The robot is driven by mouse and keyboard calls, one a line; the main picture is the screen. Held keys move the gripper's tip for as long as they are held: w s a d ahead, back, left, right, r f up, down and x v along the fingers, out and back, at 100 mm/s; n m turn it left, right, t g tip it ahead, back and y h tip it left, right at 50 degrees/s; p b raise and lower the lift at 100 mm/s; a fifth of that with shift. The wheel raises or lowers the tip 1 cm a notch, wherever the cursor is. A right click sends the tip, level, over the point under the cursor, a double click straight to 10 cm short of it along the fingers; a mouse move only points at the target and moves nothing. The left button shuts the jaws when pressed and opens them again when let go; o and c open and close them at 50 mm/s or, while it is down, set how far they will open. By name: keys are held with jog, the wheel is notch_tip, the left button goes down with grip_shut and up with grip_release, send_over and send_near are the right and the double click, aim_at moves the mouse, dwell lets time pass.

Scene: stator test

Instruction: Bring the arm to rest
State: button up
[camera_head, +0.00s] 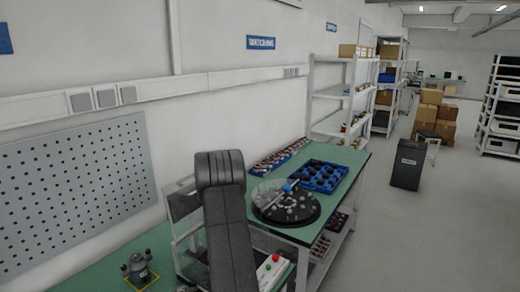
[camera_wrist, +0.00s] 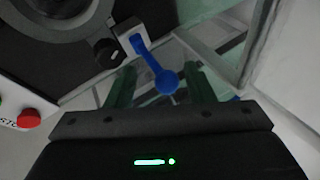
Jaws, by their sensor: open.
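My gripper (camera_wrist: 165,88) shows in the wrist view with its two dark green fingers apart. A blue lever with a round ball end (camera_wrist: 167,82) appears between the fingers; I cannot tell its depth relative to the fingertips. The lever runs up to a pale block on a dark machine (camera_wrist: 70,45). In the head view my dark grey arm rises from the bottom centre, bent at the top. My gripper is hidden there behind the arm.
A control box with red and green buttons (camera_head: 272,270) stands right of my arm. It also shows in the wrist view (camera_wrist: 20,120). A round black turntable (camera_head: 286,207) and a blue tray (camera_head: 322,177) lie on the green table (camera_head: 350,160).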

jog(key=shift+s+d+t+y, duration=0.25)
jog(key=shift+d+t+y, duration=0.15)
jog(key=shift+y, duration=0.1)
jog(key=shift+s+f, duration=0.1)
